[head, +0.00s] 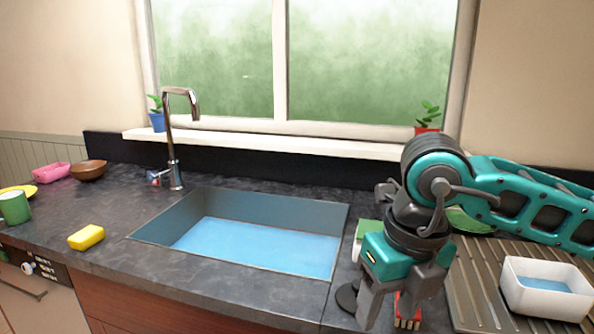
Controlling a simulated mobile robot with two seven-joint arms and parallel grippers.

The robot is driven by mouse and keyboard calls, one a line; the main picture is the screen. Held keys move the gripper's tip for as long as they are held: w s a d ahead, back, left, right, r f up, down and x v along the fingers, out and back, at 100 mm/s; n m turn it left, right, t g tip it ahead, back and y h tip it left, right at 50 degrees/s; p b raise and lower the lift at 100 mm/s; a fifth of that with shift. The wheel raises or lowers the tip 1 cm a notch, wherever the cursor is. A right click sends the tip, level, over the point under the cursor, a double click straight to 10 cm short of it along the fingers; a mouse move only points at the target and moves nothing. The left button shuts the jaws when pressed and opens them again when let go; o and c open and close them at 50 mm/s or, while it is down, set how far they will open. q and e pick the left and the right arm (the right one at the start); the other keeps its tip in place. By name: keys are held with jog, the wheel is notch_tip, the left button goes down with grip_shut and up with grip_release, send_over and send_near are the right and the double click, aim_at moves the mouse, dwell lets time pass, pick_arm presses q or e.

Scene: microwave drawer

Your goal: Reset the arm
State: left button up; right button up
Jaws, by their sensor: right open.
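My right gripper (392,301) hangs over the counter just right of the sink, at the end of my teal right arm (530,200), which comes in from the right. Its two grey fingers point down and stand apart, with no held object visible between them. A small red thing (408,312), perhaps a brush, shows behind the fingers, partly hidden. A dark round thing (347,297) lies at their left. My left gripper is not in view.
The sink (262,250) has a tall faucet (172,140) behind it. A yellow sponge (86,237), a green mug (14,207), a pink dish (52,172) and a brown bowl (89,170) are at left. A white tub (546,290) stands on the ribbed drainboard (474,272) at right.

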jog(key=s+a+f+n+g+y, duration=0.25)
jog(key=s+a+g+y, duration=0.2)
jog(key=a, duration=0.45)
jog(key=s+a+r+m+g+y, duration=0.3)
jog(key=s+a+r+y, duration=0.15)
jog(key=a+y, duration=0.45)
jog(key=w+d+f+m+t+y, duration=0.1)
jog(key=w+d+m+t+y, duration=0.25)
jog(key=w+m+t, duration=0.45)
jog(key=w+d+f+m+t+y, duration=0.1)
jog(key=w+d+m+t+y, duration=0.2)
jog(key=m+t, duration=0.9)
jog(key=w+d+f+m+t+h, duration=0.2)
jog(key=d+f+m+t+h, duration=0.3)
jog(key=f+m+h, duration=0.45)
jog(key=s+d+f+m+g+h, duration=0.2)
jog(key=s+d+f+h, duration=0.1)
jog(key=f, duration=0.4)
jog(key=s+d+f+m+g+h, duration=0.2)
jog(key=s+d+f, duration=0.3)
jog(key=f, duration=0.3)
jog(key=s+d+f+m+g+h, duration=0.2)
jog(key=s+d+f+g+h, duration=0.1)
jog(key=f, duration=0.5)
jog(key=shift+s+d+m+g+h, duration=0.35)
jog(key=shift+s+d+m+h, duration=0.05)
jog(key=shift+s+d+h, duration=0.4)
